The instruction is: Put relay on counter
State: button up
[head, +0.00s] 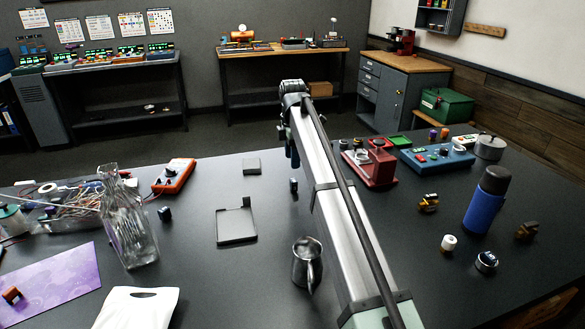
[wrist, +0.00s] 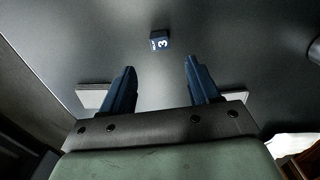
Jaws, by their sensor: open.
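A small dark blue block (wrist: 160,42) marked with a white "3" lies flat on the dark table in the wrist view, and it also shows in the head view (head: 293,185). It looks like the relay, but its small lettering is not readable. My gripper (wrist: 159,64) is open and empty, with its blue fingers apart. The block lies beyond the fingertips, centred between them and not touched. In the head view my gripper (head: 292,158) hangs over the table just behind the block. A similar dark block (head: 165,214) lies farther left; its marking is unreadable.
A shallow grey tray (head: 236,226) and a small grey pad (head: 252,166) lie left of the block. A steel pitcher (head: 307,264) stands in front. A glass bottle (head: 130,225), orange meter (head: 174,176) and white bag (head: 137,309) are left; a red device (head: 371,168) is right.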

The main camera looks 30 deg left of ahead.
jog(key=shift+r, duration=1)
